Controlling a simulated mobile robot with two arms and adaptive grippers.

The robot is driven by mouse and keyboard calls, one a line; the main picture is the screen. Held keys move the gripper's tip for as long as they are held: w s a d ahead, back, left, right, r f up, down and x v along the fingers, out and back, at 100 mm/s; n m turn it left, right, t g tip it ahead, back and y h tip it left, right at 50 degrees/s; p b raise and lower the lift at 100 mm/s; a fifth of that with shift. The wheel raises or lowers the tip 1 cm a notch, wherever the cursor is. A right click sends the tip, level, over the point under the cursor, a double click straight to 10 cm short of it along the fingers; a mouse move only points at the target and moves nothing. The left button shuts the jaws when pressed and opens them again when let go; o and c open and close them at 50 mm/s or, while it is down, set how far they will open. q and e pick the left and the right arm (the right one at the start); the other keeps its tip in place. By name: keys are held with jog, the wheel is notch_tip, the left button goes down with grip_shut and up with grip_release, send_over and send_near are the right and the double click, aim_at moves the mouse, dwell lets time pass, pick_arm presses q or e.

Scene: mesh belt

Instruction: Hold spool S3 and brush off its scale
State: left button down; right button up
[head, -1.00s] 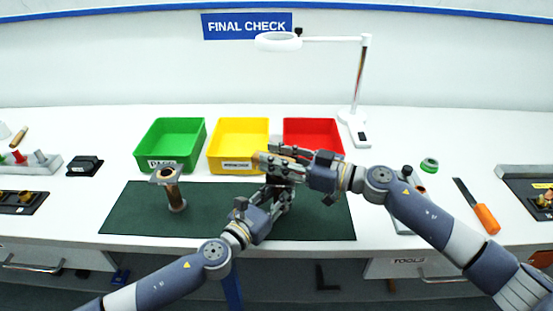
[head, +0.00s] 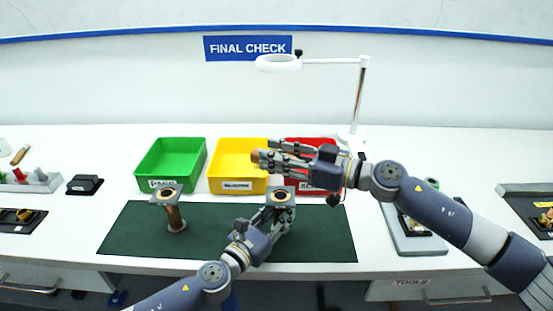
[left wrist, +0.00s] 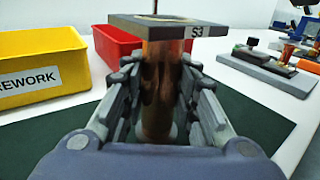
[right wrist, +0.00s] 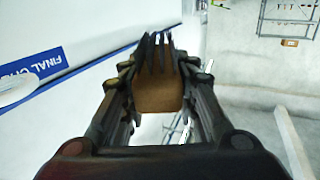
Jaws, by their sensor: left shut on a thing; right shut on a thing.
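Spool S3 (left wrist: 158,85) is a copper-coloured tube with a square grey top flange marked S3. It stands upright on the dark green mat, and its flange also shows in the head view (head: 282,196). My left gripper (head: 284,212) is shut around its tube; the fingers flank it in the left wrist view (left wrist: 160,100). My right gripper (head: 275,157) is above and behind the spool, shut on a brush with a brown wooden block (right wrist: 158,95) and dark bristles. The brush is apart from the spool.
Another flanged spool (head: 175,215) stands on the mat (head: 135,235) to the left. Green (head: 172,184), yellow (head: 236,185) and red (head: 302,188) bins line the back. A lamp (head: 280,62) reaches overhead.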

pick_arm(q)
jog(key=c, duration=1.2)
grip_release()
jog(key=v, duration=1.2)
jog(key=shift+d, duration=0.1)
pick_arm(e)
jog(key=shift+d, duration=0.1)
